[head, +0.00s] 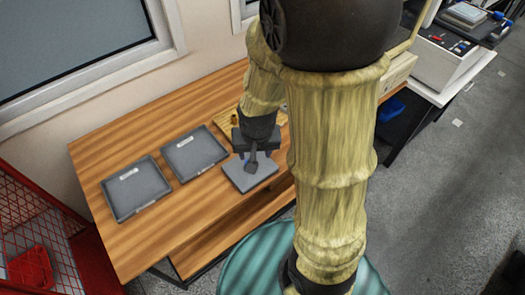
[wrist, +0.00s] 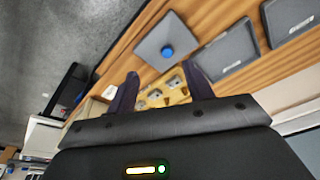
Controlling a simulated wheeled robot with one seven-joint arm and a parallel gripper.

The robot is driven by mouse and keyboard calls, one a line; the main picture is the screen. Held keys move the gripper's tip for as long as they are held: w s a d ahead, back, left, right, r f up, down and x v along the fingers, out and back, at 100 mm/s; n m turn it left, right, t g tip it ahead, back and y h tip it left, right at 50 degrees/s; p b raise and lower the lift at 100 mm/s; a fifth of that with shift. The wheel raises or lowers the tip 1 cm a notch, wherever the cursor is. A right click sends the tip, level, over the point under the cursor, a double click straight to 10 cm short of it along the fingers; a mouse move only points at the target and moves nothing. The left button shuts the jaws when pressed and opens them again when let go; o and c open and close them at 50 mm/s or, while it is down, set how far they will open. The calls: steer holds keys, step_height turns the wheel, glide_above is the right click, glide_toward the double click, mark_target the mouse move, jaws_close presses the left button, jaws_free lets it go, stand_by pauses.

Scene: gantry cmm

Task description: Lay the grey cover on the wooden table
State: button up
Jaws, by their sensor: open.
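The grey cover (head: 238,177) is a flat square plate lying on the wooden table (head: 160,225), close to its front edge. In the wrist view the cover (wrist: 152,38) shows a round blue knob (wrist: 167,52) on its top; the knob is hidden in the head view. My gripper (head: 256,157) is over the back part of the cover, pointing down. In the wrist view my gripper (wrist: 163,85) is open, with nothing between its fingers, and the knob is apart from both fingertips. The exact height above the cover is hard to tell.
Two dark grey trays (head: 137,205) and (head: 194,170) lie left of the cover. A light wooden board (head: 225,122) with several small metal parts (wrist: 158,100) is behind my gripper. A red mesh cage (head: 40,235) stands at the far left. The table's front left is clear.

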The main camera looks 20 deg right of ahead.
steer(key=s+r+n, duration=0.1)
steer(key=s+r, duration=0.1)
steer(key=s+d+r+n, duration=0.1)
steer(key=shift+s+r+n, duration=0.3)
steer(key=shift+s+r, duration=0.05)
steer(key=shift+r, duration=0.05)
steer(key=shift+c, duration=1.6)
